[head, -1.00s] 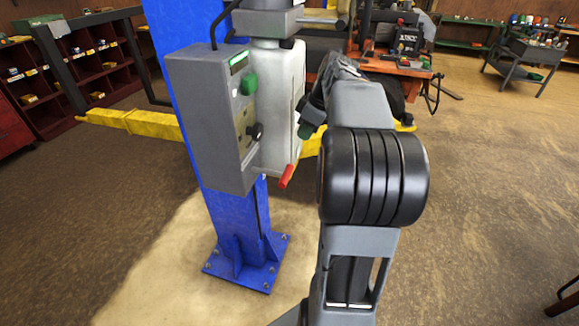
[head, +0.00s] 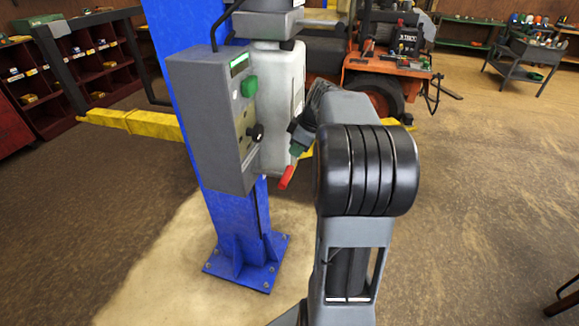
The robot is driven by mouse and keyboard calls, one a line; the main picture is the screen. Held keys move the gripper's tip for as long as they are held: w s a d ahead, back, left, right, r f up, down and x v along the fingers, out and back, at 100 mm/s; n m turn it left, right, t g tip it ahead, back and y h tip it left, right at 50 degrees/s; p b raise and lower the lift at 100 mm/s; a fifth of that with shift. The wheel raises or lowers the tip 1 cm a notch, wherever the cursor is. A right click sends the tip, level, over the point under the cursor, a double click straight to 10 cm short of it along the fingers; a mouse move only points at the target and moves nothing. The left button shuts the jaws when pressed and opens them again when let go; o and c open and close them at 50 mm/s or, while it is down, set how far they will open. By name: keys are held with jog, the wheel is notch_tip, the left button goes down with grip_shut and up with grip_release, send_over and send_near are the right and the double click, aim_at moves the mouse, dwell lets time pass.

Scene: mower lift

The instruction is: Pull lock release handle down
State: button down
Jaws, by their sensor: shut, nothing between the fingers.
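The lock release handle (head: 287,177) is a short red lever low on the right side of the lift's control unit. It slants down and to the left. My gripper (head: 296,149) is shut and empty, its dark green-tipped end pointing down just above the upper end of the red handle. I cannot tell whether the fingers touch the handle. The grey control box (head: 215,125), with a green button (head: 249,87) and a black knob (head: 256,131), is fixed to the blue lift post (head: 228,215). A pale tank (head: 275,100) sits behind the box.
A yellow lift arm (head: 140,121) runs low behind the post. An orange mower (head: 390,65) stands at the back. Red shelving (head: 85,75) is at the left.

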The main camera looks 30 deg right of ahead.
aim_at(287, 173)
jog(key=shift+s+p+x, duration=0.1)
jog(key=shift+p+x, duration=0.25)
jog(key=shift+x, duration=1.6)
jog(key=shift+s+p+x, duration=0.15)
jog(key=shift+p+x, duration=0.2)
jog(key=shift+x, duration=1.65)
jog(key=shift+d+f, duration=0.15)
jog(key=shift+d, duration=0.05)
